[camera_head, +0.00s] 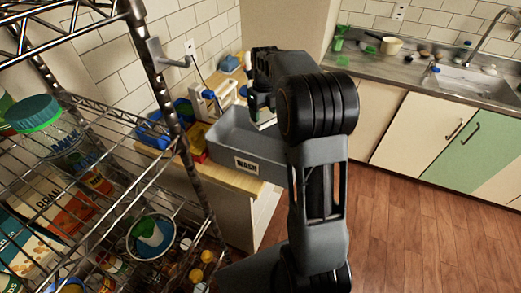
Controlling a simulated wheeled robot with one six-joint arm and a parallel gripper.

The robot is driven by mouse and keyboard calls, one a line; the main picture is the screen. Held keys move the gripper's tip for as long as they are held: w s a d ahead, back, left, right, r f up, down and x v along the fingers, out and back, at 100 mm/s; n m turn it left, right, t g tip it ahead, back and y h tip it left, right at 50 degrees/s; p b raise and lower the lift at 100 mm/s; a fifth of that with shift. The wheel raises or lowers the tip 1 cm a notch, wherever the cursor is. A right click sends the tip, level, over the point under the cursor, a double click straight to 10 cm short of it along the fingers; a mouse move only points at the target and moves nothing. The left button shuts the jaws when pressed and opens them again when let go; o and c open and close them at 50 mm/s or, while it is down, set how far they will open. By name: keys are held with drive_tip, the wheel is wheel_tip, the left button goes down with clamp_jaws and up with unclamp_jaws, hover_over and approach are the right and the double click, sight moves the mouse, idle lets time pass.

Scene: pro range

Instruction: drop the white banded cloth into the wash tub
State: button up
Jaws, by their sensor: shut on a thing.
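The wash tub (226,147) is a grey open bin with a "WASH" label on its front, standing on a wooden-topped counter left of my arm. My gripper (261,104) is over the tub's back right part, pointing down, and is shut on the white cloth. Only a small pale patch of the cloth (266,119) shows just below the fingers; its bands cannot be made out. My arm hides the tub's right end and most of the cloth. How far the cloth is above the tub's floor cannot be told.
A wire rack (110,215) with jars and packets stands close on the left. A blue bin (158,131) and a yellow-red box (193,146) sit left of the tub. A sink counter (420,75) runs along the back right. The wooden floor (420,230) at right is clear.

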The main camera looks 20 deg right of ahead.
drive_tip(key=o, duration=1)
wheel_tip(320, 180, up, 14)
idle(0.3)
drive_tip(key=shift+f, duration=0.1)
idle(0.3)
